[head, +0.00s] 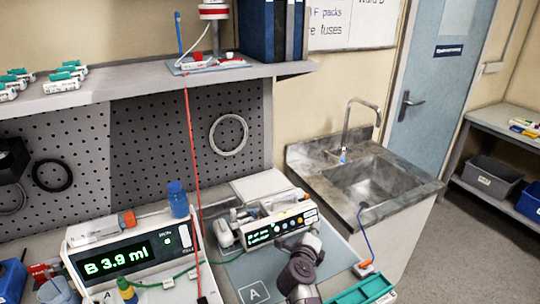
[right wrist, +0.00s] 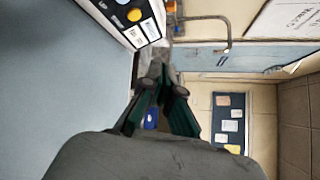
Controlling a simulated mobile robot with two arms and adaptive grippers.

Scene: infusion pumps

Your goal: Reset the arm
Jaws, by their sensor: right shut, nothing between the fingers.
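My right arm comes in at the bottom of the head view, and its gripper (head: 312,240) is in front of the right end of the right-hand infusion pump (head: 283,229). In the right wrist view the two dark fingers (right wrist: 163,78) are close together, with nothing held between them. The pump's panel with round buttons (right wrist: 128,16) shows at the top of that view, apart from the fingers. My left gripper is not in view.
A second pump (head: 125,259) reading "B 3.9 ml" stands at left, with a blue-capped bottle (head: 178,199) behind it. A red line (head: 190,150) hangs from the shelf (head: 150,84). A green tray (head: 366,292) lies at lower right. A sink (head: 368,182) is beyond.

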